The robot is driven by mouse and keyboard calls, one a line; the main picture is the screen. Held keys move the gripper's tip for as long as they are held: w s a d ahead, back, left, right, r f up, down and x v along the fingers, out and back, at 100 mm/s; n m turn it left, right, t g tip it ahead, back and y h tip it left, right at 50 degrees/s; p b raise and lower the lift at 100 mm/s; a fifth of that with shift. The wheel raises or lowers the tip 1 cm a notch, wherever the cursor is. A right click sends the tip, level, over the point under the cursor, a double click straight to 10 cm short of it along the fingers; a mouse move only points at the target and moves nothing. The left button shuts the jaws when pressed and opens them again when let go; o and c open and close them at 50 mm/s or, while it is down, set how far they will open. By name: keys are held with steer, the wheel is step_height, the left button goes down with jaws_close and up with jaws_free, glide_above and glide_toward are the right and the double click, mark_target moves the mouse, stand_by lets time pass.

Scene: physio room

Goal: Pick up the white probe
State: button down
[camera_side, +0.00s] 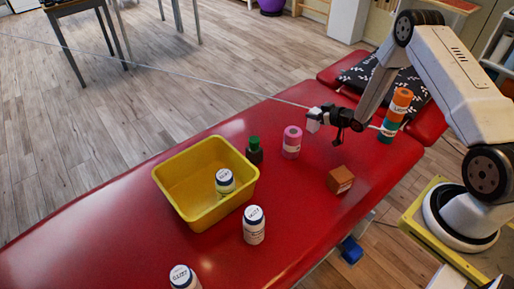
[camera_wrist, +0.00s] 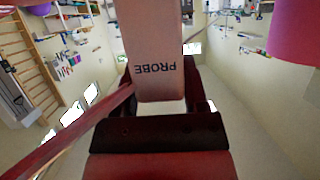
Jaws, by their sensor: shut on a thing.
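The white probe (camera_side: 313,120) is in the jaws of my gripper (camera_side: 322,115), just above and behind the pink roll in the side view. In the wrist view the probe (camera_wrist: 154,45) fills the top middle, with the word PROBE upside down on its face. The dark gripper parts (camera_wrist: 158,132) lie below it in that view. My gripper is shut on the probe. It looks clear of the red table, but the exact gap under it cannot be told.
On the red treatment table (camera_side: 110,225) stand a pink roll (camera_side: 291,142), a green-capped dark bottle (camera_side: 254,150), a brown box (camera_side: 340,180) and a stacked orange and teal roll (camera_side: 394,115). A yellow bin (camera_side: 180,205) holds a white bottle (camera_side: 225,182). Two more white bottles stand nearer.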

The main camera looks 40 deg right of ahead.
steer(key=s+a+r, duration=0.4)
steer(key=s+r, duration=0.4)
steer(key=s, duration=0.4)
steer(key=shift+s+r, duration=0.15)
steer(key=shift+r, duration=0.25)
steer(key=shift+a, duration=0.1)
